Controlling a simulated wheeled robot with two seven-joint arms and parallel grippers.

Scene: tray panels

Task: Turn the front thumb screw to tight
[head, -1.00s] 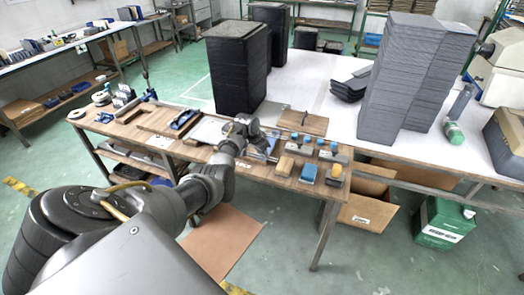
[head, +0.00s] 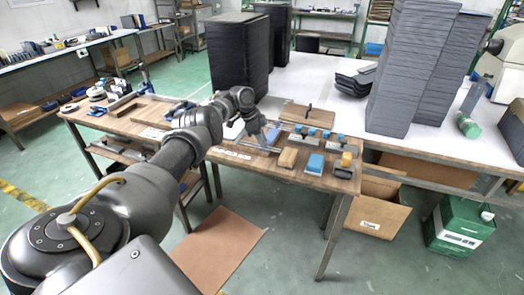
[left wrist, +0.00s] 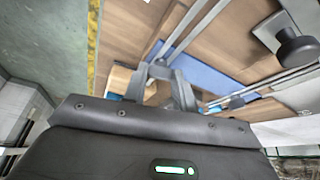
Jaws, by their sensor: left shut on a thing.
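My left gripper (head: 258,132) is over the wooden bench at a fixture with metal rails (head: 272,138). Another dark round knob (left wrist: 297,47) stands on a pale metal piece at the upper right, apart from the fingers. My right gripper is in neither view.
To the right on the bench lie a tan block (head: 288,157), a blue block (head: 315,164) and a yellow-topped piece (head: 346,160). A wooden board with a handle (head: 307,115) lies behind. Tall dark stacks (head: 238,60) and grey stacks (head: 405,70) stand on the white table.

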